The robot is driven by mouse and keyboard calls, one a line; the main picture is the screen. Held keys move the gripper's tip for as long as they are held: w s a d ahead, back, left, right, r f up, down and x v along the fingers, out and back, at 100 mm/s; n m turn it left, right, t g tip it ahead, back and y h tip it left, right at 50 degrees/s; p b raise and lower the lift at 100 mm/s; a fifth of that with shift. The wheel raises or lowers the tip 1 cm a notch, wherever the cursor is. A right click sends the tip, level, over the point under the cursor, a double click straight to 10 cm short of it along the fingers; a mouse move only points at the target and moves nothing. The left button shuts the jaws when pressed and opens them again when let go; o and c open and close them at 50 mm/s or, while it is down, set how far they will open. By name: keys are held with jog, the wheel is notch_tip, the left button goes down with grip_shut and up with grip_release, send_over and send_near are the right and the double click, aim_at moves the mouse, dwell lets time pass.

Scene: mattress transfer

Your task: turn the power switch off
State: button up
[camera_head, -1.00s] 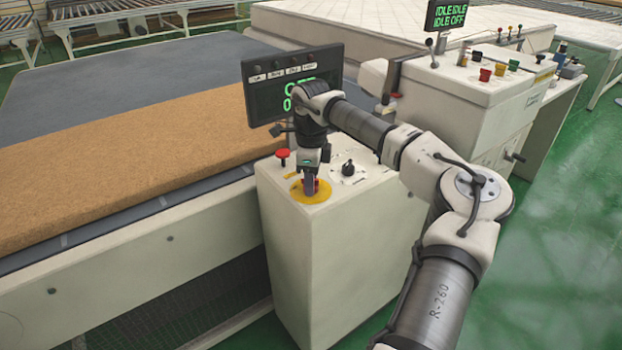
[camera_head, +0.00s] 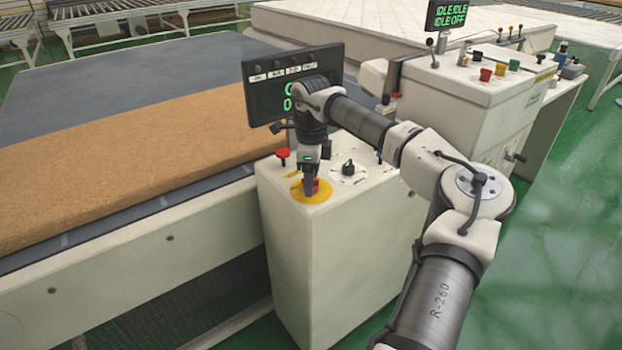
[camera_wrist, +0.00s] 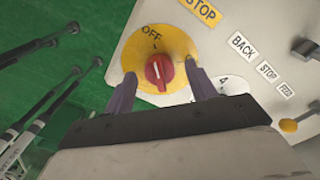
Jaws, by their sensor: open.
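The power switch is a red rotary knob (camera_wrist: 159,72) on a yellow round plate (camera_wrist: 132,62) marked OFF, on top of the cream control cabinet (camera_head: 335,265). In the wrist view, the knob's white mark points up, roughly toward the OFF label (camera_wrist: 152,32). My gripper (camera_wrist: 160,70) is open, with one finger on each side of the knob; I cannot tell whether they touch it. In the head view, my gripper (camera_head: 311,187) points down at the yellow plate, and part of the red knob (camera_head: 317,185) shows beside a finger.
A red mushroom button (camera_head: 283,154) and a black selector (camera_head: 348,168) stand close by on the cabinet top. A dark screen (camera_head: 262,95) rises behind, partly hidden by my arm. A brown mattress slab (camera_head: 130,165) lies on the machine to the left. Green floor is clear at right.

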notch_tip(320, 180, up, 13)
jog(key=b, duration=0.1)
jog(key=shift+b, duration=0.4)
jog(key=shift+r, duration=0.1)
